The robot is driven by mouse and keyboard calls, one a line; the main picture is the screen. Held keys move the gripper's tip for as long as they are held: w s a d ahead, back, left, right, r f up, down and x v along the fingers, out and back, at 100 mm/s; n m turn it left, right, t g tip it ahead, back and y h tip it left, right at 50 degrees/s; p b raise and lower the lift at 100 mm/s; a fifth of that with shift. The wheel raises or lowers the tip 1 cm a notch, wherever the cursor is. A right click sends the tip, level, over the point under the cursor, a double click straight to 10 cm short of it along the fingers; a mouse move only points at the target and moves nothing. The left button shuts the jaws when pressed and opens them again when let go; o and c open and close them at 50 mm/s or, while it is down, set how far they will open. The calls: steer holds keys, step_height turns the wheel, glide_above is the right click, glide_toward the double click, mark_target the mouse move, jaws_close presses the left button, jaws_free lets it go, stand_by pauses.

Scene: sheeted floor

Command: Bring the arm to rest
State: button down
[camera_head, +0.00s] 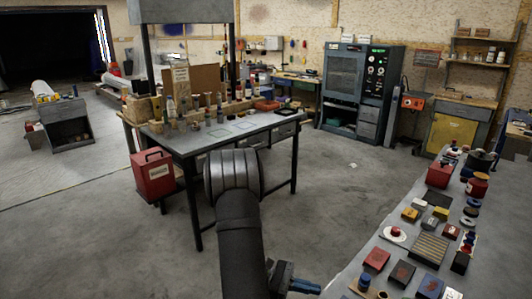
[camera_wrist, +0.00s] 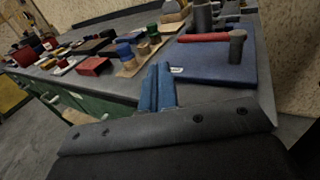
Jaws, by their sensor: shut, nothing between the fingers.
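My gripper (camera_head: 306,286) is low in the head view, beside the left edge of the right-hand bench. Only its blue fingers and part of its mount show there, at the end of my dark arm. In the wrist view the two blue fingers of my gripper (camera_wrist: 160,72) lie side by side, shut, with nothing between them. They point toward the bench top and appear apart from the objects there.
The right-hand bench (camera_head: 345,277) carries several small boxes, including a red box (camera_head: 376,258). The wrist view shows a blue board (camera_wrist: 215,62) with a hammer-like tool on it. A worktable (camera_head: 195,146) stands behind my arm. Open floor (camera_head: 330,190) lies between.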

steer(key=s+d, duration=0.2)
steer(key=shift+s+d, duration=0.3)
steer(key=shift+s, duration=0.05)
steer(key=shift+s+a+n+t+h, duration=0.35)
steer(key=shift+s+n+t, duration=0.3)
steer(key=shift+t, duration=0.25)
steer(key=s+a+n+t, duration=0.1)
steer(key=t, duration=0.1)
steer(key=s+a+n+t, duration=0.1)
steer(key=n+t, duration=0.1)
steer(key=s+a+n+t, duration=0.1)
steer(key=t, duration=0.2)
steer(key=shift+s+a+n, duration=0.1)
steer(key=shift+a+n, duration=0.15)
steer(key=shift+a, duration=0.1)
steer(key=shift+s+a+n+t+y, duration=0.2)
steer(key=shift+s+n+t+y, duration=0.25)
steer(key=shift+t, duration=0.45)
steer(key=shift+s+a+n+t+y, duration=0.1)
steer(key=shift+a+n+t+y, duration=0.1)
steer(key=shift+n+t, duration=0.6)
steer(key=shift+w+m, duration=0.1)
steer(key=shift+m, duration=0.25)
